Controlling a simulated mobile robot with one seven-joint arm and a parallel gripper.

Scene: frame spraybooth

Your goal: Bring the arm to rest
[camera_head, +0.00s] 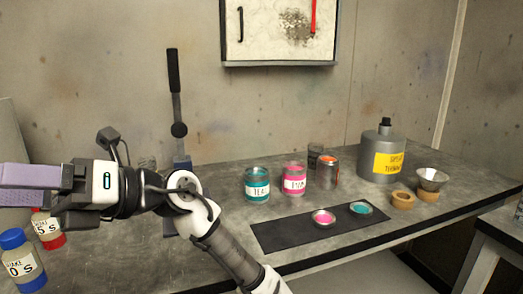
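My arm reaches up from the bottom middle and bends to the left. My gripper (62,200) is at the left edge, pointing left, above the left part of the grey bench (185,255). A lavender block-like piece (28,176) shows at its end and is cut off by the picture edge. I cannot tell whether this is a finger or a held thing, nor whether the fingers are open or shut. Below the gripper stand a blue-capped bottle (24,262) and a red bottle (48,228), partly hidden by it.
Teal (257,186) and pink (294,179) jars, an orange-topped can (327,172) and a grey bottle (381,155) stand right. Two small paint cups (323,217) sit on a dark mat (275,236). Two wooden rings, one holding a funnel (431,178), are farther right.

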